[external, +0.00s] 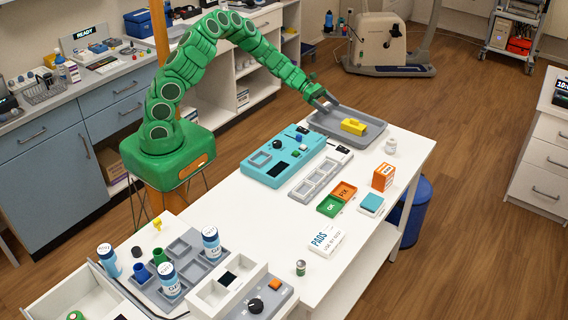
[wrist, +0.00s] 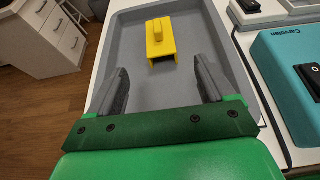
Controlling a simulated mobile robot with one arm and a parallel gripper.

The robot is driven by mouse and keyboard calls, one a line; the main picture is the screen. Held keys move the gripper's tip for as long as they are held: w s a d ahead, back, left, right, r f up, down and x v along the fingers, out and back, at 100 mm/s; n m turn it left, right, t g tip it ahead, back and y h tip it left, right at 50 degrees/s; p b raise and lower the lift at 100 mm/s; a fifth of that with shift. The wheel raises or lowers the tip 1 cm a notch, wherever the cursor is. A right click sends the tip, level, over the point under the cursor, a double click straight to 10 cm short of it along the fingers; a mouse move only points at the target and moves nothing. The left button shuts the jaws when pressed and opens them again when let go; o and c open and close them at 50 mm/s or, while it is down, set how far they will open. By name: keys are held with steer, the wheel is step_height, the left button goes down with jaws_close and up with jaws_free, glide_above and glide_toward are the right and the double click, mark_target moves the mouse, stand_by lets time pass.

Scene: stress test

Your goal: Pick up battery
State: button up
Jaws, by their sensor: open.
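A small upright green cylinder with a silvery top (external: 300,267), which looks like a battery, stands on the near part of the white table (external: 385,200). My gripper (external: 322,102) is far from it, at the far end of the table by the grey tray (external: 372,138). In the wrist view my gripper (wrist: 160,72) has its two dark fingers apart with nothing between them. A yellow block with a raised handle (wrist: 160,45) lies in the tray beyond the fingertips. The cylinder is not in the wrist view.
The teal device (external: 283,156), grey compartment tray (external: 319,178), green and orange bins (external: 337,198), orange box (external: 383,177) and PADS box (external: 326,241) crowd the table. Bottles (external: 211,243), a sorting tray (external: 180,265) and a knob unit (external: 262,300) stand at the near left.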

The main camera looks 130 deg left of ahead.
stand_by(0.4)
steer(key=c, duration=0.5)
steer(key=shift+o, duration=0.2)
